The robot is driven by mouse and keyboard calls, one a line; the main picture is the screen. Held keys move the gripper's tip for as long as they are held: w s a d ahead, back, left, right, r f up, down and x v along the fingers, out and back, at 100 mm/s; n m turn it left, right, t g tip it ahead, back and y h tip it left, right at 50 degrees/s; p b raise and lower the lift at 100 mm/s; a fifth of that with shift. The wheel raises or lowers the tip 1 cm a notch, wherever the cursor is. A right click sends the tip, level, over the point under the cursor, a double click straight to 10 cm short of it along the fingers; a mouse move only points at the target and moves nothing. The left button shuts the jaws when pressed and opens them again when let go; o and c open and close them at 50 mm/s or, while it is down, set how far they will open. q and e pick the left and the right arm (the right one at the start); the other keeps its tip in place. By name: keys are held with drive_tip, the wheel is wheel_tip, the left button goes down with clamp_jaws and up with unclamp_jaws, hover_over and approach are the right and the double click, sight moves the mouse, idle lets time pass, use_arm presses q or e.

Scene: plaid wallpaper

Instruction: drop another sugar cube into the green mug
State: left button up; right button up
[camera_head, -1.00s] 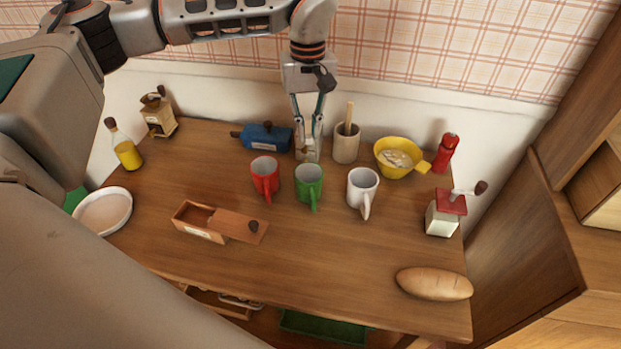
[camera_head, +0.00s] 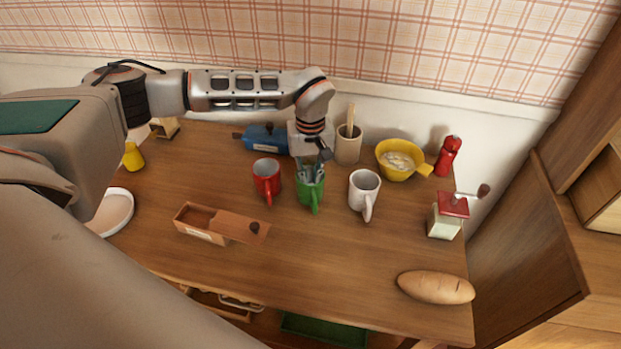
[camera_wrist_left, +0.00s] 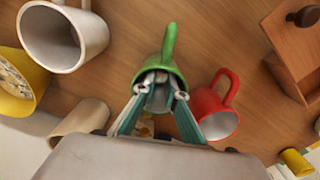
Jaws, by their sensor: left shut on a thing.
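The green mug (camera_head: 311,197) stands upright on the table between the red mug (camera_head: 267,180) and the white mug (camera_head: 364,190). My left gripper (camera_head: 311,178) points down at its mouth, with the fingertips at or inside the rim. In the left wrist view my left gripper (camera_wrist_left: 158,80) is shut, fingertips within the opening of the green mug (camera_wrist_left: 168,48). Something small and pale shows between the fingertips, a sugar cube as far as I can tell, mostly hidden by them. The mug's bottom is hidden. My right gripper is not in view.
A wooden box (camera_head: 197,232) with its lid slid partly open stands front left. Behind the mugs are a blue object (camera_head: 265,138), a crock (camera_head: 348,149) and a yellow bowl (camera_head: 403,171). Bread (camera_head: 436,287) lies front right. The front middle of the table (camera_head: 310,250) is clear.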

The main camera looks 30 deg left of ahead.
use_arm(q)
drive_tip(key=shift+f, duration=0.25)
drive_tip(key=shift+f, duration=0.35)
drive_tip(key=o, duration=0.4)
wheel_tip(320, 180, up, 13)
idle(0.7)
idle(0.4)
